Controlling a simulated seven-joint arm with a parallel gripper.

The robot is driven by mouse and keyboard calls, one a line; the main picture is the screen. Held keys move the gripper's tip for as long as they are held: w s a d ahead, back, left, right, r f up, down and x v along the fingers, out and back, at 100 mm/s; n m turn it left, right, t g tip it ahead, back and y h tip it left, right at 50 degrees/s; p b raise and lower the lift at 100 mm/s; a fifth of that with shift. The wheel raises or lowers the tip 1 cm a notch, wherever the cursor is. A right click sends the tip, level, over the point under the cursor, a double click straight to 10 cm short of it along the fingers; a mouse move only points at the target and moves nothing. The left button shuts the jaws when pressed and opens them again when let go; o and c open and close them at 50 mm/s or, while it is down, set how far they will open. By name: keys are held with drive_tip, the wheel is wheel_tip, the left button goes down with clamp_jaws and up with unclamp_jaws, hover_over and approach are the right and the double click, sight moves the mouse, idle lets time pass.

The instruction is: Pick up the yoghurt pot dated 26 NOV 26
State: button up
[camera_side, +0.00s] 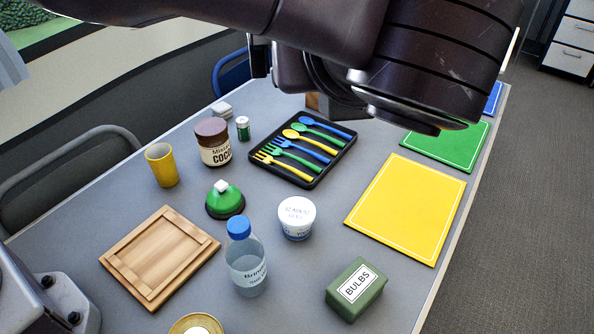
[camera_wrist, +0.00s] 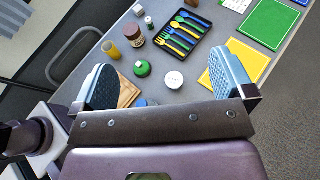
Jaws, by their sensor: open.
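One white yoghurt pot (camera_side: 297,217) stands upright on the grey table, right of the clear bottle. Its white lid carries small blue print that is upside down in the side view and looks like 26 NOV 26. The pot also shows in the wrist view (camera_wrist: 174,80), between my fingers in the picture but well beyond them. My gripper (camera_wrist: 165,78) is open and empty, with its two blue-grey pads wide apart. In the side view my dark arm fills the top, above the table, and the fingertips cannot be made out clearly.
Near the pot stand a blue-capped bottle (camera_side: 246,262), a green bell-like object (camera_side: 224,200) and a green BULBS box (camera_side: 356,290). A cutlery tray (camera_side: 317,181), cocoa jar (camera_side: 213,145), yellow cup (camera_side: 161,166) and wooden board (camera_side: 160,258) surround them. The yellow mat (camera_side: 407,210) is bare.

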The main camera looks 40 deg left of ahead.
approach(298, 217)
drive_tip(key=r, duration=0.1)
drive_tip(key=x, duration=0.6)
drive_tip(key=shift+w+a+f, duration=0.15)
drive_tip(key=shift+w+f, duration=0.05)
drive_tip(key=shift+f, duration=0.2)
drive_tip(key=shift+f+x, duration=0.2)
drive_tip(key=shift+x, duration=2.45)
drive_tip(key=shift+c, duration=0.5)
drive_tip(key=c, duration=0.9)
